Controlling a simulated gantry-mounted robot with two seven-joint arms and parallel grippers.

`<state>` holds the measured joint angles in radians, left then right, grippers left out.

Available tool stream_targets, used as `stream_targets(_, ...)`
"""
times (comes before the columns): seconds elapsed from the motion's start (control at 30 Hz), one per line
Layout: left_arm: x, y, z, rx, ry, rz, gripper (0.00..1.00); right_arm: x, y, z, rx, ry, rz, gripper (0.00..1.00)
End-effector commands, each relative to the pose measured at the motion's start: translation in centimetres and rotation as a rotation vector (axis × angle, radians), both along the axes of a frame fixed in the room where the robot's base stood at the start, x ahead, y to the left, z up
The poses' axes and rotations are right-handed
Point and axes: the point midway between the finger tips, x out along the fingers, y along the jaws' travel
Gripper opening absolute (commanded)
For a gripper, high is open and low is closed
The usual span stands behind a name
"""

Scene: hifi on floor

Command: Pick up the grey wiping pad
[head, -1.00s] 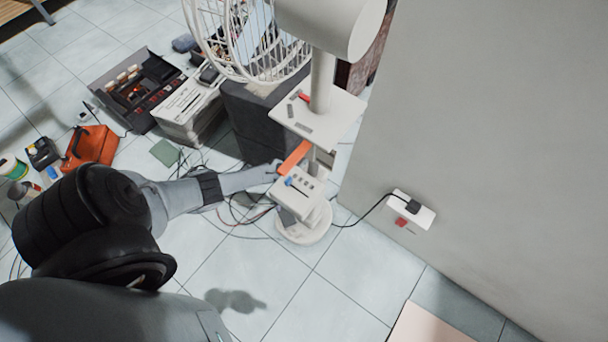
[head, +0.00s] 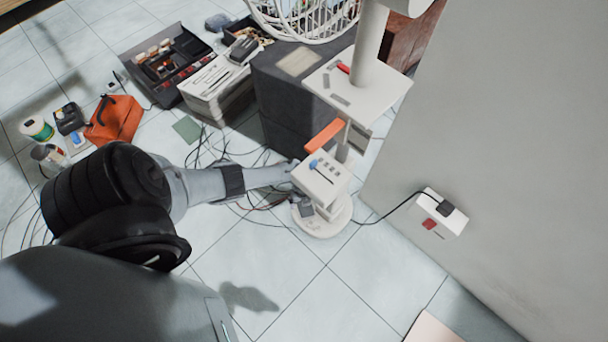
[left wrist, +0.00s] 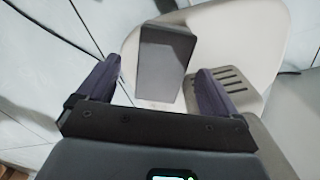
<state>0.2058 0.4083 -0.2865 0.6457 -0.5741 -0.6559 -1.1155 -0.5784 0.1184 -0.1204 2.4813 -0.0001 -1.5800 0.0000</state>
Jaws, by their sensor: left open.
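The grey wiping pad (left wrist: 166,62) is a dark grey rectangular block in the left wrist view. It appears to be on the white round base (left wrist: 262,25) of the fan. In the head view a small grey piece on that base (head: 307,207) looks like the same pad. My left gripper (left wrist: 159,70) is open, with one dark finger to each side of the pad in the picture. I cannot tell whether the fingers touch it. In the head view the left arm reaches to the fan's stand, and its fingertips are hidden there. My right gripper is not in view.
The fan's control box (head: 323,178) stands directly above the base. Cables (head: 225,153) lie on the tiles around it. A dark grey box (head: 300,95) is behind, and a wall with a socket (head: 443,212) is to the right.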

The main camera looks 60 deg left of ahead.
Motion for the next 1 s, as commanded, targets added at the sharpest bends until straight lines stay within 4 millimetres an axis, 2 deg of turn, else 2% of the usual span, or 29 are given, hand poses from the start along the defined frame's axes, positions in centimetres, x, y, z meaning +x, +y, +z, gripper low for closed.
stream_targets(0.03, 0.0, 0.1, -1.2, 0.000, 0.000, 0.002, 0.94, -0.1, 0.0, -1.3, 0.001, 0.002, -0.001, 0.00)
stream_targets(0.2, 0.0, 0.1, -3.0, -0.001, 0.000, 0.001, 0.94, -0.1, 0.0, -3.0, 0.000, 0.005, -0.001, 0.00)
stream_targets(0.57, 0.0, 0.1, -3.3, 0.000, 0.000, 0.000, 0.92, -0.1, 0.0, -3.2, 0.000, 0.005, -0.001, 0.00)
stream_targets(0.9, 0.0, 0.2, -3.3, 0.000, -0.001, 0.000, 0.40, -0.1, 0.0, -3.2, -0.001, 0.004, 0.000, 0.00)
stream_targets(0.97, 0.0, 0.2, -3.3, 0.000, -0.001, 0.000, 0.33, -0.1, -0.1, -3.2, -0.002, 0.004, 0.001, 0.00)
stream_targets(1.0, 0.0, 0.2, -3.3, 0.000, -0.001, 0.000, 0.33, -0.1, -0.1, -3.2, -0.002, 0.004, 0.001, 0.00)
